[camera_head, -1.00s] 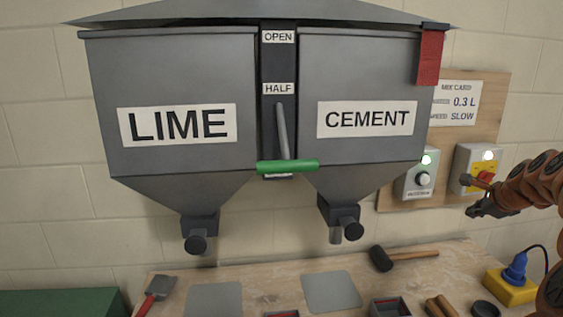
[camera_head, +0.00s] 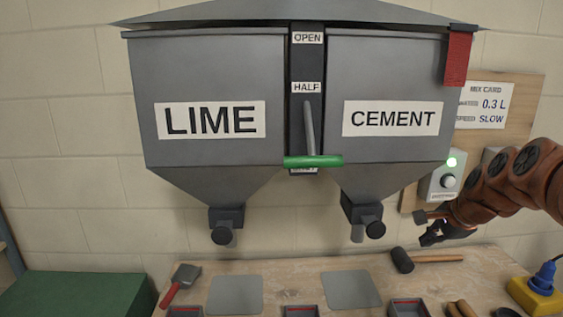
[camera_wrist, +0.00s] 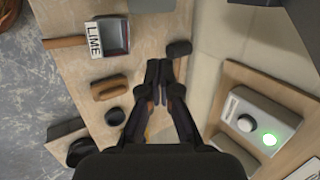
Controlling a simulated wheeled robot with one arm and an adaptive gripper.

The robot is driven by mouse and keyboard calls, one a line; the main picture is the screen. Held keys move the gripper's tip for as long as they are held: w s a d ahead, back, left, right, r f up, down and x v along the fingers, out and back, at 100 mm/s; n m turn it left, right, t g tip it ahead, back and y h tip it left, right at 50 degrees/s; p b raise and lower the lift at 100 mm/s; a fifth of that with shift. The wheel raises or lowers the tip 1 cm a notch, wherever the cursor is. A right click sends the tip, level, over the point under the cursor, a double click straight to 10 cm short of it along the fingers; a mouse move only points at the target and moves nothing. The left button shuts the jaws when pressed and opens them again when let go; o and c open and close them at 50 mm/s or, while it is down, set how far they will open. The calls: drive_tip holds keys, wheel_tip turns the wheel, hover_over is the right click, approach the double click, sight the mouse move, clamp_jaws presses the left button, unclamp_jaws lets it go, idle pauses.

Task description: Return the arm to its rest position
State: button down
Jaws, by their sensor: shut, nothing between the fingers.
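My gripper (camera_head: 434,236) is at the right of the head view, on the end of my brown arm. It is shut and empty, in the air below the green-lit switch box (camera_head: 448,182) and above the back of the bench. In the wrist view my gripper (camera_wrist: 158,75) has its two dark fingers together over the bench, with nothing between them.
Grey LIME (camera_head: 208,72) and CEMENT (camera_head: 385,75) hoppers hang on the wall with a green-handled lever (camera_head: 312,161) between them. A blue plug (camera_head: 543,277) sits at right.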

drive_tip(key=s+a+f+n+g, duration=0.25)
drive_tip(key=s+a+n, duration=0.25)
drive_tip(key=s+a, duration=0.35)
drive_tip(key=s+a+f+n+g, duration=0.25)
drive_tip(key=s+a+n, duration=0.25)
drive_tip(key=s+a, duration=0.3)
drive_tip(key=s+a+f+n+g, duration=0.1)
drive_tip(key=s+a+f+n, duration=0.1)
drive_tip(key=s, duration=0.7)
drive_tip(key=s+a+f+n+g+h, duration=0.1)
drive_tip(key=s+f+n, duration=0.3)
drive_tip(key=s, duration=0.5)
drive_tip(key=shift+a+n+g, duration=0.5)
drive_tip(key=shift+a+n, duration=0.25)
drive_tip(key=shift+n, duration=0.05)
